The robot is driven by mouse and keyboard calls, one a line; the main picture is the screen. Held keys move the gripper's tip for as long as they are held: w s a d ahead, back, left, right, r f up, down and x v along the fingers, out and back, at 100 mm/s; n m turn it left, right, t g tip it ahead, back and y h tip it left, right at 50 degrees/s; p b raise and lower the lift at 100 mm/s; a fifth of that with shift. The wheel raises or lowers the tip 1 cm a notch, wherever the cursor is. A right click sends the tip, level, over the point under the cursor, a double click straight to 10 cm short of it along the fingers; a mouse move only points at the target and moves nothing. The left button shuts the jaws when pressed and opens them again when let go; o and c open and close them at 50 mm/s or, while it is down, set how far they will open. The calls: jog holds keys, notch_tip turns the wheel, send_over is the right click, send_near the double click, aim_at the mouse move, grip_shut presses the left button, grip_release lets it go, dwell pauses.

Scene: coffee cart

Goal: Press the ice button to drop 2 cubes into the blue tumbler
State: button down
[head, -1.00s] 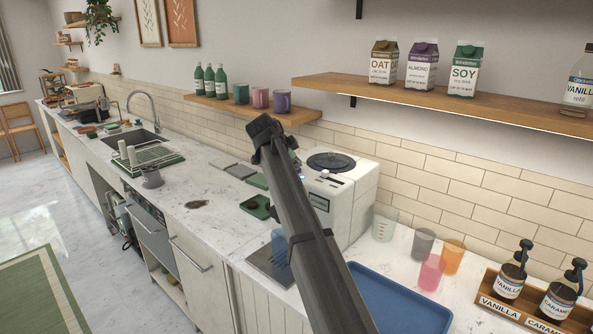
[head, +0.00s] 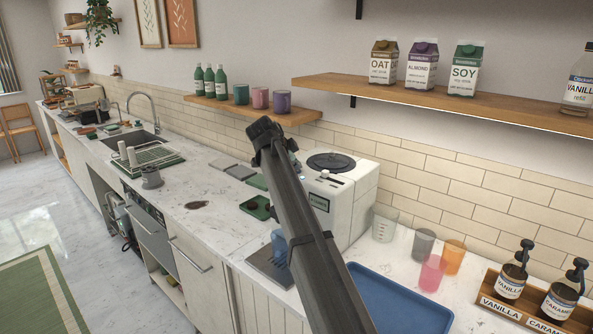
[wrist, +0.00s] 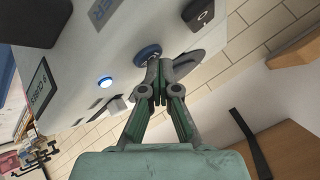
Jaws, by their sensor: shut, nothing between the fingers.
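The white ice machine (head: 345,208) stands on the counter against the tiled wall. The blue tumbler (head: 279,246) stands on the dark drip tray (head: 262,262) in front of it, partly hidden by my arm. In the wrist view the machine's white face (wrist: 75,60) shows a lit blue-white button (wrist: 105,82), a blue round knob (wrist: 147,52), and a label reading about "CUBES" (wrist: 41,88). My gripper (wrist: 160,88) is shut and empty, with its fingertips close to the blue knob; I cannot tell whether they touch.
A blue tray (head: 400,305) and several cups, including a pink one (head: 432,272), lie right of the machine. Syrup pumps (head: 512,270) stand farther right. A shelf of mugs (head: 258,110) hangs behind my arm. A green tray (head: 256,208) sits left.

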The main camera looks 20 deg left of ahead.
jog(key=shift+r, duration=0.9)
jog(key=shift+r, duration=0.15)
jog(key=shift+r+p, duration=0.35)
jog(key=shift+r, duration=2)
jog(key=shift+w, duration=0.1)
